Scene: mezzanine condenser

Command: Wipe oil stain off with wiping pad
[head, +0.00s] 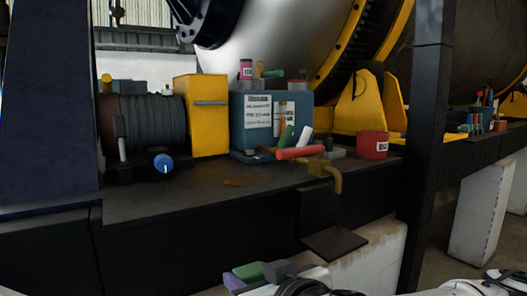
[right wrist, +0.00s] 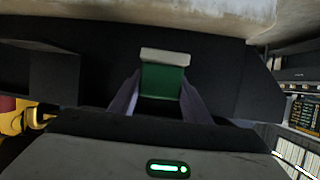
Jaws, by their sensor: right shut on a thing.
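The oil stain (head: 248,181) is a flat brown patch on the dark bench top (head: 190,200), left of the middle in the head view. My right gripper (head: 254,274) is at the bottom of the head view, in front of and below the bench top, apart from the stain. It is shut on the wiping pad (head: 247,271), a green block. In the right wrist view the pad (right wrist: 163,78) sits between the two fingers, with a pale layer at its far edge. The stain is not visible in the right wrist view. My left gripper is not in view.
A yellow box (head: 200,115), a blue box (head: 265,120) and a red cup (head: 372,145) stand along the back. A red-handled tool (head: 300,153) lies by a brass tap (head: 325,172) at the front edge. A blue knob (head: 163,163) is left. Around the stain is clear.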

